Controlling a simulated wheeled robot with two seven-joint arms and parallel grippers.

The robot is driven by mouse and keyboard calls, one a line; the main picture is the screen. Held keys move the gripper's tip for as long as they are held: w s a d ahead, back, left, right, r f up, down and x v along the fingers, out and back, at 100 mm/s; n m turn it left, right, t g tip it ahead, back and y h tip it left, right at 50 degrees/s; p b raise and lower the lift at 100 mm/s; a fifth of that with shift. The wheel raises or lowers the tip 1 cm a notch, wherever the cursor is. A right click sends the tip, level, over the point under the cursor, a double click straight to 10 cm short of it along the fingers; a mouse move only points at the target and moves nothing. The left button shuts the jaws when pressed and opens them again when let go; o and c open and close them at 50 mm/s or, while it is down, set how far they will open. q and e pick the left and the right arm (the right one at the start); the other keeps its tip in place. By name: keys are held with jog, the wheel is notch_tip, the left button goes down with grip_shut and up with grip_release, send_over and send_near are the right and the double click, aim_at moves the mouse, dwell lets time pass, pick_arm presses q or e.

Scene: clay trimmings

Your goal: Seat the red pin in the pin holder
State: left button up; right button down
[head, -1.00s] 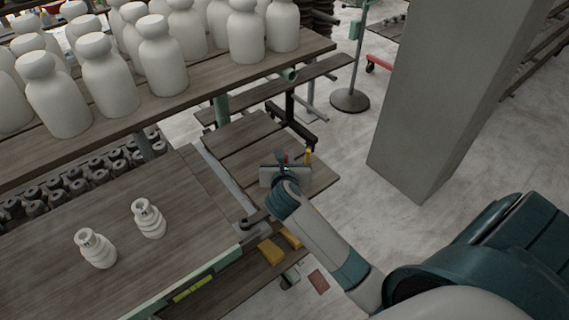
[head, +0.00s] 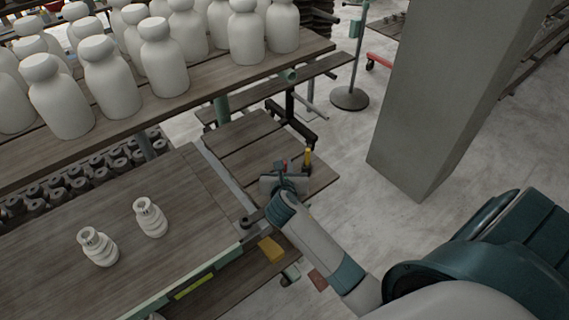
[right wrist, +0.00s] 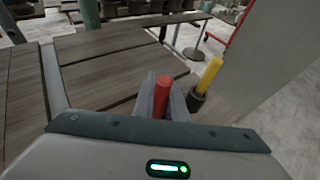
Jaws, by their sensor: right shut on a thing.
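The red pin (right wrist: 162,94) stands between the fingers of my right gripper (right wrist: 163,103) in the right wrist view, its rounded top clear. In the head view the red pin (head: 284,163) shows as a small red tip just beyond my right gripper (head: 281,176), which is shut on it. A yellow pin (right wrist: 211,74) stands tilted in the picture in a dark cup-like holder (right wrist: 196,101), right of the gripper and apart from the red pin. The yellow pin also shows in the head view (head: 307,156). The red pin's lower end is hidden. My left gripper is out of view.
A wooden bench (head: 235,140) lies under and left of the gripper. Two small white bottles (head: 150,218) stand on the nearer table. Large white bottles (head: 163,60) crowd the shelf behind. A grey pillar (head: 430,100) rises at right; a yellow block (head: 270,250) lies lower down.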

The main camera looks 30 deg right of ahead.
jog(key=shift+f, duration=0.1)
jog(key=c, duration=1.8)
grip_release()
jog(key=shift+s+a, duration=0.1)
jog(key=b+v, duration=0.2)
jog(key=v, duration=1)
